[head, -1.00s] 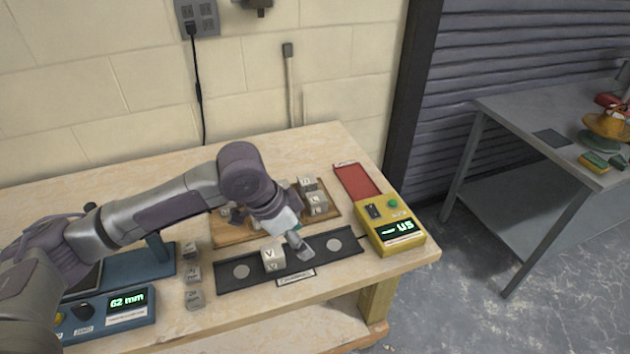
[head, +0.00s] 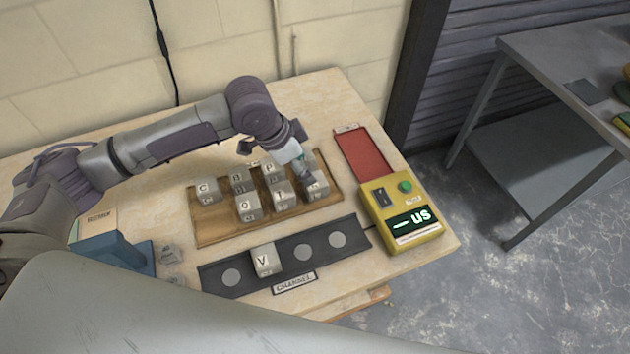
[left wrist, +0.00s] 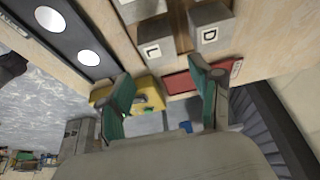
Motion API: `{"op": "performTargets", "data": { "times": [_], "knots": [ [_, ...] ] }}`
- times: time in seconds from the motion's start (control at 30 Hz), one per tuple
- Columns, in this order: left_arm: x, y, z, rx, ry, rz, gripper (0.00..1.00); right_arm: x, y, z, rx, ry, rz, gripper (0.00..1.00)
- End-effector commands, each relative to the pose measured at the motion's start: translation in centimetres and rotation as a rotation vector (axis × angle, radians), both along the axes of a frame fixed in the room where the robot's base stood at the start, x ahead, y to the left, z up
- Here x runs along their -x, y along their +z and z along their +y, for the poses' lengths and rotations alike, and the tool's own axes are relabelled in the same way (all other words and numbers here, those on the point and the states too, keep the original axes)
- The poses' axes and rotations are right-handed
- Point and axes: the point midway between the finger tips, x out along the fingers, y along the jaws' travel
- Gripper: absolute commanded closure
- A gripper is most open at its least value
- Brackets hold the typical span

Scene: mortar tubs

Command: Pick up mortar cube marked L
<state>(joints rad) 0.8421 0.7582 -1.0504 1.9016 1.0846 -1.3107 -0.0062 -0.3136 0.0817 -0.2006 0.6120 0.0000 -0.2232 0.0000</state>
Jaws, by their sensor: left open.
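The mortar cube marked L (left wrist: 154,48) is a grey cube with its letter on a white face, in the upper middle of the left wrist view. My left gripper (left wrist: 162,88) is open, with its green-padded fingers apart and nothing between them; the L cube lies just beyond the fingertips. In the head view my left gripper (head: 303,166) hangs over the right end of the wooden tray (head: 215,229), close to the front right cube (head: 316,188), whose letter I cannot read there. My right gripper is not in view.
A cube marked D (left wrist: 211,28) stands close beside L. Several other lettered cubes share the tray. In front lies a dark channel strip (head: 325,261) with a V cube (head: 263,260). A red plate (head: 362,155) and a yellow meter (head: 408,216) stand to the right.

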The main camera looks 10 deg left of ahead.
Motion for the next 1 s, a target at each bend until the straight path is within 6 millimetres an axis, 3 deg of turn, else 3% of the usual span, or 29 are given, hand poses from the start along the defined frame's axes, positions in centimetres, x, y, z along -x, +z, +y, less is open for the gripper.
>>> {"op": "performTargets", "data": {
  "times": [0.1, 0.4, 0.63, 0.93, 1.0],
  "knots": [
    [-0.4, -1.7, -0.6, 0.001, 0.001, 0.002, 0.35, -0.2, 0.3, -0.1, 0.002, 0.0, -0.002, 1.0],
    [-0.7, -4.1, -1.4, -0.001, 0.0, 0.004, 0.35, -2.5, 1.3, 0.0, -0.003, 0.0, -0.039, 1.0],
    [-1.2, -7.2, -2.4, -0.001, 0.001, 0.001, 0.35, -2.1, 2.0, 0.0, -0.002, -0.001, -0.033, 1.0],
    [-1.3, -7.8, -2.5, -0.001, 0.0, -0.001, 0.35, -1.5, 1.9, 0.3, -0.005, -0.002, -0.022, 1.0],
    [-1.3, -7.8, -2.5, -0.001, 0.0, -0.001, 0.45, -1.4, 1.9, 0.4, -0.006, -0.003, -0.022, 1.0]
  ]
}}
